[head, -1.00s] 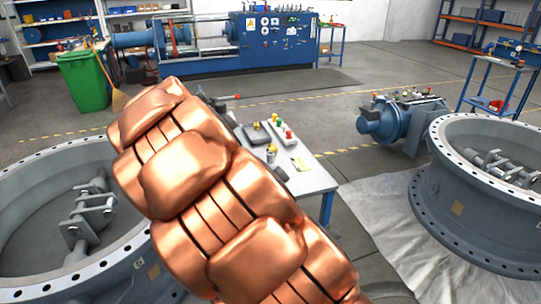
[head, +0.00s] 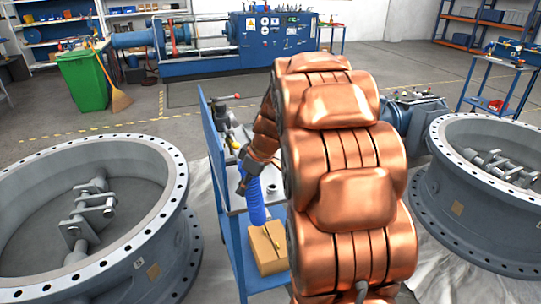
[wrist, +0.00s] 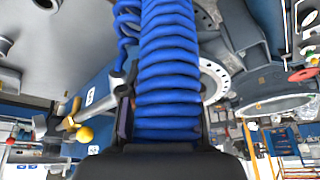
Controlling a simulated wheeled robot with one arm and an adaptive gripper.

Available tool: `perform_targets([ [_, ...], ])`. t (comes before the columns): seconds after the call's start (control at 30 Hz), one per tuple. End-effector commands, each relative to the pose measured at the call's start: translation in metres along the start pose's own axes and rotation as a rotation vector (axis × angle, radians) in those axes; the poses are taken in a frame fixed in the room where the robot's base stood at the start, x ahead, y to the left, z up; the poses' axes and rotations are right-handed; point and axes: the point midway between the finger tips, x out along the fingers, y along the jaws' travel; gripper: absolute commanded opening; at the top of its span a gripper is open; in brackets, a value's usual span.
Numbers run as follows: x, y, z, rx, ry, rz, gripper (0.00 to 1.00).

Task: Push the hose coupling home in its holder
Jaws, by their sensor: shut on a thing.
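A ribbed blue hose (head: 255,203) hangs by the blue cart in the head view. It fills the middle of the wrist view (wrist: 170,60), running up from between my fingers. My gripper (head: 243,182) is small and partly hidden behind my own arm in the head view; it also shows dark at the bottom of the wrist view (wrist: 165,135). It is shut on the hose. I cannot make out the coupling's end or its holder; my arm and the hose hide much of that area.
The blue cart (head: 229,238) has a cardboard box (head: 267,248) low down. Large flanged valve bodies stand left (head: 172,160) and right (head: 450,185). A yellow ball knob (wrist: 84,134) is left of the hose. Open floor lies behind the cart.

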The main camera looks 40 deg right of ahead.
Motion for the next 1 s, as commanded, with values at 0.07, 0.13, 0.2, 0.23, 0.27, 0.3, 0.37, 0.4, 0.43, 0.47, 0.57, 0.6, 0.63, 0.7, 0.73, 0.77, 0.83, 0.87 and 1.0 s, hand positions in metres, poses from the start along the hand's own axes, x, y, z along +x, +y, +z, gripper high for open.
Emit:
perform_targets([
  [0.07, -0.009, 0.019, 0.024, -0.057, 0.001, -0.029, 0.01],
  [0.13, -0.016, 0.033, 0.044, -0.117, 0.001, -0.055, 0.01],
  [0.2, -0.023, 0.045, 0.06, -0.172, -0.002, -0.077, 0.01],
  [0.23, -0.025, 0.049, 0.066, -0.193, -0.001, -0.086, 0.01],
  [0.27, -0.027, 0.052, 0.071, -0.211, -0.002, -0.096, 0.01],
  [0.3, -0.03, 0.058, 0.078, -0.236, -0.003, -0.106, 0.01],
  [0.37, -0.034, 0.066, 0.088, -0.269, -0.003, -0.118, 0.01],
  [0.4, -0.036, 0.069, 0.093, -0.286, -0.004, -0.128, 0.01],
  [0.43, -0.037, 0.071, 0.097, -0.3, -0.004, -0.135, 0.01],
  [0.47, -0.039, 0.074, 0.101, -0.312, -0.004, -0.141, 0.01],
  [0.57, -0.044, 0.083, 0.112, -0.351, -0.004, -0.152, 0.01],
  [0.6, -0.046, 0.085, 0.116, -0.365, -0.004, -0.159, 0.01],
  [0.63, -0.047, 0.087, 0.119, -0.373, -0.005, -0.165, 0.01],
  [0.7, -0.048, 0.092, 0.126, -0.395, -0.005, -0.176, 0.01],
  [0.73, -0.05, 0.094, 0.13, -0.404, -0.005, -0.18, 0.01],
  [0.77, -0.05, 0.093, 0.129, -0.406, -0.005, -0.18, 0.01],
  [0.83, -0.049, 0.092, 0.127, -0.406, -0.005, -0.18, 0.01],
  [0.87, -0.05, 0.092, 0.127, -0.405, -0.005, -0.18, 0.01],
  [1.0, -0.05, 0.092, 0.127, -0.405, -0.005, -0.179, 0.01],
])
